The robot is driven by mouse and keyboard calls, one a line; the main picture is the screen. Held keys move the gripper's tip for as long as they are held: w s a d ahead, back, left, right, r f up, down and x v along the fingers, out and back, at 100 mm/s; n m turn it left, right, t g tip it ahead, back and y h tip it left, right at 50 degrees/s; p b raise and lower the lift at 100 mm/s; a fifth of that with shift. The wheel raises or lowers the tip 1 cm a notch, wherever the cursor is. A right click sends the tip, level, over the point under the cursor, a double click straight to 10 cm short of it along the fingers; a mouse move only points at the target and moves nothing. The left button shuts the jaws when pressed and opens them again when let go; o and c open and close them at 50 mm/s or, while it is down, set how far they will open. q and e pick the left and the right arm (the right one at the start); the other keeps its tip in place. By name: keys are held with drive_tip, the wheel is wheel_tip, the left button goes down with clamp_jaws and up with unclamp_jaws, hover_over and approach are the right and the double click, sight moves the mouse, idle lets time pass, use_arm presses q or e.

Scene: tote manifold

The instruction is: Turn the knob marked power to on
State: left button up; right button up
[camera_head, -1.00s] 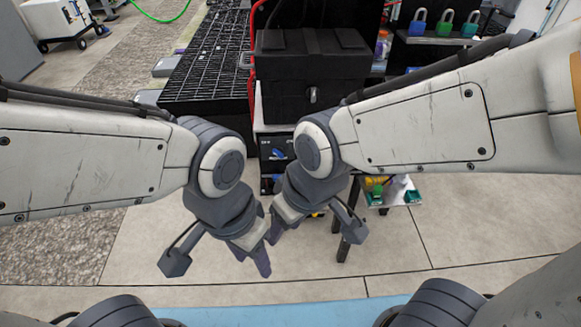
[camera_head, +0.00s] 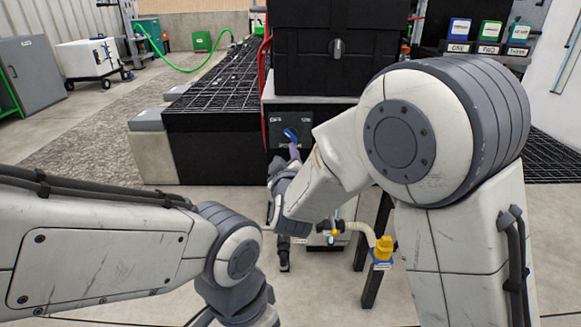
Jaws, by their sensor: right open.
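The blue knob (camera_head: 290,134) sits on a dark panel (camera_head: 306,131) on the front of the machine in the middle of the head view. Small white labels stand above it at left and right; the left one seems to read OFF. The knob's handle tilts up and to the left. A label below is partly hidden by my gripper and I cannot read it. My right gripper (camera_head: 293,152) is open, with its fingertips just below the knob; I cannot tell whether they touch it. My left wrist shows at bottom left, but its gripper is out of frame.
A large black box (camera_head: 305,68) stands above the panel. A black grid-topped bench (camera_head: 213,97) is to the left. A yellow valve part (camera_head: 384,248) on a pale pipe is low at right.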

sight(291, 138)
drive_tip(key=shift+t+h, duration=0.5)
drive_tip(key=shift+h, duration=0.1)
drive_tip(key=w+b, duration=0.1)
drive_tip(key=w, duration=0.2)
drive_tip(key=w+d+f+b, duration=0.1)
drive_tip(key=w+b, duration=0.1)
drive_tip(key=w, duration=0.2)
drive_tip(key=w+b, duration=0.1)
drive_tip(key=w, duration=0.3)
drive_tip(key=shift+w+d+f, duration=0.2)
drive_tip(key=shift+w+f, duration=0.05)
use_arm(q)
wheel_tip(291, 138, down, 6)
drive_tip(key=shift+r, duration=0.1)
use_arm(e)
clamp_jaws()
